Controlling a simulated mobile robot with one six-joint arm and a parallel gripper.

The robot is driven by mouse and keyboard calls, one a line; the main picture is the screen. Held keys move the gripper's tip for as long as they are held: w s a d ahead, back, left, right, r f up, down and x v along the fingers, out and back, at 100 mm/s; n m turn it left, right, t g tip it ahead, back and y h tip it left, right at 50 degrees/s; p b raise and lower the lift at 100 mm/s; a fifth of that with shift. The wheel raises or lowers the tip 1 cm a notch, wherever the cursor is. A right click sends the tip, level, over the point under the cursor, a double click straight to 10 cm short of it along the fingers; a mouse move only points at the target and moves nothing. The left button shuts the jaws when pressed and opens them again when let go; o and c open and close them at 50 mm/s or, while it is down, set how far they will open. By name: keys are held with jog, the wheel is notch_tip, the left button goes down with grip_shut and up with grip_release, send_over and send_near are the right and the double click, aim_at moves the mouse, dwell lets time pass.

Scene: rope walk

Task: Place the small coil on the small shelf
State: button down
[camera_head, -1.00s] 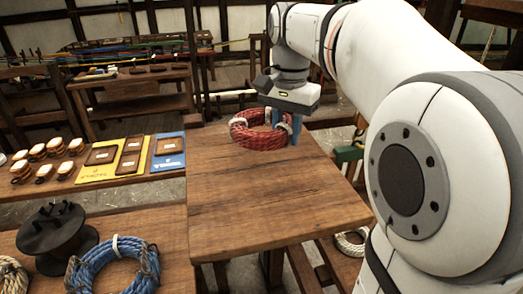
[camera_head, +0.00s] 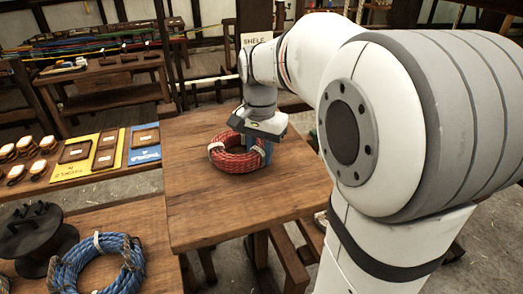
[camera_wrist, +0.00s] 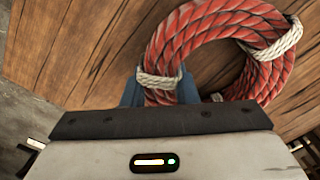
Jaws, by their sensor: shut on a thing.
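A red rope coil (camera_head: 226,160) with white ties is at the far part of a wooden tabletop (camera_head: 240,205). My gripper (camera_head: 262,153) is shut on the side of this coil, its blue fingers either side of the rope. The wrist view shows the red coil (camera_wrist: 205,28) above the wood, with the gripper (camera_wrist: 160,95) at its near left part by a white tie. I cannot tell whether the coil touches the wood. The shelf itself is not clearly visible.
A larger blue rope coil (camera_head: 68,270) and a black spool (camera_head: 36,238) are on a lower surface at the left. Cards and trays (camera_head: 105,152) lie on a bench behind them. The tabletop's near part is bare.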

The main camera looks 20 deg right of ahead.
jog(key=c, duration=1.6)
grip_release()
jog(key=shift+f, duration=0.2)
jog(key=o, duration=0.5)
jog(key=shift+r, duration=0.1)
jog(key=shift+c, duration=0.2)
notch_tip(320, 180, up, 12)
jog(key=shift+r, duration=0.15)
